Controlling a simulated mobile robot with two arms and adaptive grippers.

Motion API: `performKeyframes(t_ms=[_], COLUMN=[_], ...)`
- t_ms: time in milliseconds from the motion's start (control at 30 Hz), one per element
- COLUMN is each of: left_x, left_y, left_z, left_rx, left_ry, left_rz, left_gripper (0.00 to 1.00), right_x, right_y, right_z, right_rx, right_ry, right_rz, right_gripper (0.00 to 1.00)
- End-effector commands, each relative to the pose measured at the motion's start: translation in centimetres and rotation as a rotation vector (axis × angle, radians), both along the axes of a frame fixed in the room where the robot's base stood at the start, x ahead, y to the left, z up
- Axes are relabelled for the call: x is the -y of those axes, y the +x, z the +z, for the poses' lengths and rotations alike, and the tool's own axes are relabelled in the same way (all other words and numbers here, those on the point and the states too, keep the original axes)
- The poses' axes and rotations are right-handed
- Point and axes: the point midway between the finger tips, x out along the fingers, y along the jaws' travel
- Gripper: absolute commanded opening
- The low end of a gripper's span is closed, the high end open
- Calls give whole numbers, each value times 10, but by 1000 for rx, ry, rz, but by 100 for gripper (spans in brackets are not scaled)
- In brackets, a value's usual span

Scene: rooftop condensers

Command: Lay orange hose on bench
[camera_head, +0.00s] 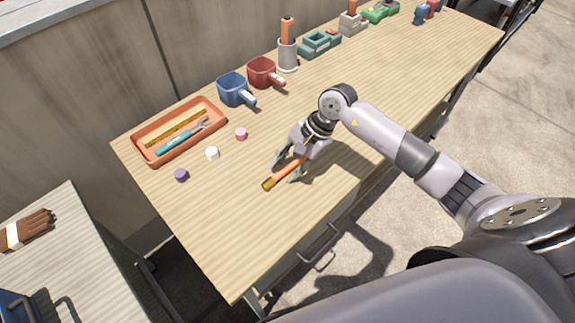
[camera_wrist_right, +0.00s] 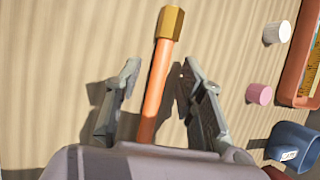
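The orange hose (camera_head: 282,177) with a brass end fitting appears to lie on the wooden bench (camera_head: 390,85), near its front edge. My right gripper (camera_head: 285,170) is low over the bench with its fingers on either side of the hose. In the right wrist view, the hose (camera_wrist_right: 158,85) runs between the two fingers, with a visible gap on both sides, so the gripper is open around it. The hose's rear part is hidden by the gripper. My left gripper is not in view.
An orange tray (camera_head: 153,159) with a few tools, a blue mug (camera_head: 232,90), a red mug (camera_head: 262,72) and a grey holder (camera_head: 287,56) line the back. White (camera_head: 212,153), pink (camera_head: 241,134) and purple (camera_head: 181,175) pieces lie nearby. The bench's right part is mostly clear.

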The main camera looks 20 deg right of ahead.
Motion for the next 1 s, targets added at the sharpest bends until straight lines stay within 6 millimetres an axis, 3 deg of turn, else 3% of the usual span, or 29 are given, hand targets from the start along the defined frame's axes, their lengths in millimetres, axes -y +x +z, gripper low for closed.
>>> performKeyframes(t_ms=[333,800,1000], left_x=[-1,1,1], left_y=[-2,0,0], left_z=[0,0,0], left_rx=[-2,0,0], left_ry=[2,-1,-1], left_rz=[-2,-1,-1], left_gripper=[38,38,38], right_x=[6,48,56], right_y=[-1,-9,-12], right_z=[8,89,103], right_rx=[-1,3,-1], right_ry=[-4,-3,-1], right_rz=[0,-1,-1], right_gripper=[37,37,37])
